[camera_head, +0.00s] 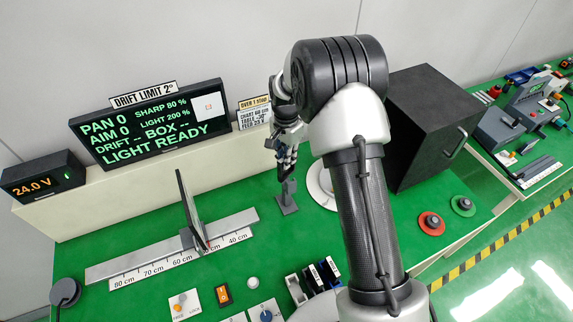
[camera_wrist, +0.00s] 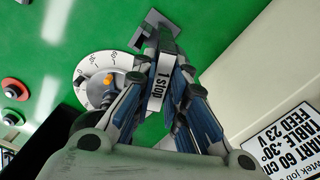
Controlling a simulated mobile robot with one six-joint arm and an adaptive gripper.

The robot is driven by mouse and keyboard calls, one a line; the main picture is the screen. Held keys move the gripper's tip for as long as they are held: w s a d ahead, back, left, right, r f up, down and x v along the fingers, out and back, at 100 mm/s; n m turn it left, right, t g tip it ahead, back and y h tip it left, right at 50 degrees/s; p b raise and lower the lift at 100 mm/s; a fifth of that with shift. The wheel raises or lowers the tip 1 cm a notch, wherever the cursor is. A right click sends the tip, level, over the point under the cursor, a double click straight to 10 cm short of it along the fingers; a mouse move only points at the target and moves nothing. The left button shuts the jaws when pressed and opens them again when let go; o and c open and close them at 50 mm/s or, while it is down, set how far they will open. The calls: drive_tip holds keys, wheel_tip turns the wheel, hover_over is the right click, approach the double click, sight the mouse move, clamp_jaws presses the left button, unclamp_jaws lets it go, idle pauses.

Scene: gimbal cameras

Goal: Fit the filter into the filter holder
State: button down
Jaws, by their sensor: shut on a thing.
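My gripper (camera_head: 285,164) points down at the back of the green bench, left of my arm. The filter is hard to make out in the head view. A small grey stand, apparently the filter holder (camera_head: 287,204), is on the bench just below the fingers. In the wrist view the stand (camera_wrist: 152,22) lies beyond the fingertips. The fingers and filter partly cover it, so I cannot tell whether filter and holder touch.
A black box (camera_head: 430,125) stands at right. A ruler rail (camera_head: 165,250) with an upright panel (camera_head: 192,212) is at left. A display (camera_head: 150,125) and a beige ledge (camera_head: 130,186) bound the back.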

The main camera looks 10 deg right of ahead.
drive_tip(key=shift+f, duration=1.7)
drive_tip(key=shift+f+b, duration=0.2)
drive_tip(key=shift+b, duration=0.1)
drive_tip(key=c, duration=1.6)
unclamp_jaws()
drive_tip(key=shift+r, duration=0.1)
